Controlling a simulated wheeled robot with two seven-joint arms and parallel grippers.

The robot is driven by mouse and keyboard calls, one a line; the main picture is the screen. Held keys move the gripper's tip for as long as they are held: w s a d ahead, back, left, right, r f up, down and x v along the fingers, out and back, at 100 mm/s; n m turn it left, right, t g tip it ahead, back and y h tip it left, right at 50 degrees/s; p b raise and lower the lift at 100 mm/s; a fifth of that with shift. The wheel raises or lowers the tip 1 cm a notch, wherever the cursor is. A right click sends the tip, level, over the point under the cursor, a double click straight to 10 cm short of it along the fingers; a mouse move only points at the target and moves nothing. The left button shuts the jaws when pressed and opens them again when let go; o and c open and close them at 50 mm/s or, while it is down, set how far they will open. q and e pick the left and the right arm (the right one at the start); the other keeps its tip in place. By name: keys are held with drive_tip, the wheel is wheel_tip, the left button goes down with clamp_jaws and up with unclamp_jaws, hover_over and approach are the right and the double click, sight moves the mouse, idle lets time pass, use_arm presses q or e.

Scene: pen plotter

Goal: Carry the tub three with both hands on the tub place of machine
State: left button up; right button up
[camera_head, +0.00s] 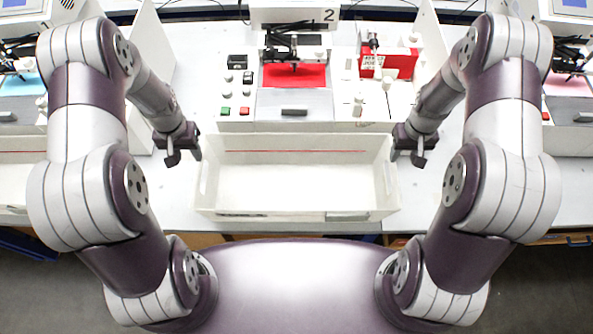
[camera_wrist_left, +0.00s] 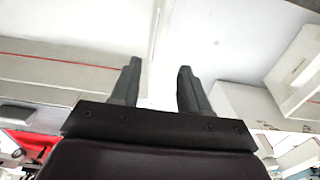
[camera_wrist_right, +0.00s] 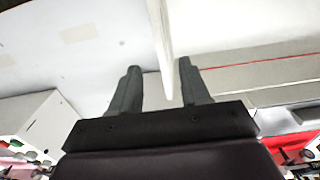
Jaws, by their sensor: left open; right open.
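A white rectangular tub (camera_head: 290,211) sits on the table in front of the machine labelled 2 (camera_head: 240,115). A red line runs along its far wall, and it looks empty; I cannot read a number three on it. My left gripper (camera_head: 184,157) is open at the tub's left end. In the left wrist view its fingers (camera_wrist_left: 157,85) stand apart on either side of the end wall's line. My right gripper (camera_head: 408,157) is open at the right end. In the right wrist view its fingers (camera_wrist_right: 158,85) also flank the end wall. Neither grips it.
The machine holds a red sheet (camera_head: 312,76), with green and red buttons at its front left. A red box (camera_head: 398,66) stands on its right. White partitions and neighbouring machines flank it. The table's front edge runs just in front of the tub.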

sight(197, 171)
drive_tip(key=shift+s, duration=0.45)
use_arm(q)
drive_tip(key=shift+s+f, duration=0.2)
drive_tip(key=shift+s, duration=0.15)
use_arm(e)
drive_tip(key=shift+w+f, duration=0.15)
drive_tip(key=shift+f, duration=0.05)
use_arm(q)
drive_tip(key=f, duration=1.2)
drive_tip(key=shift+w, duration=0.35)
use_arm(e)
drive_tip(key=f, duration=1.2)
drive_tip(key=shift+w, duration=0.35)
use_arm(q)
drive_tip(key=shift+s+f, duration=0.1)
drive_tip(key=shift+f, duration=0.1)
use_arm(e)
drive_tip(key=shift+s+f, duration=0.1)
drive_tip(key=shift+f, duration=0.1)
use_arm(q)
clamp_jaws()
use_arm(e)
clamp_jaws()
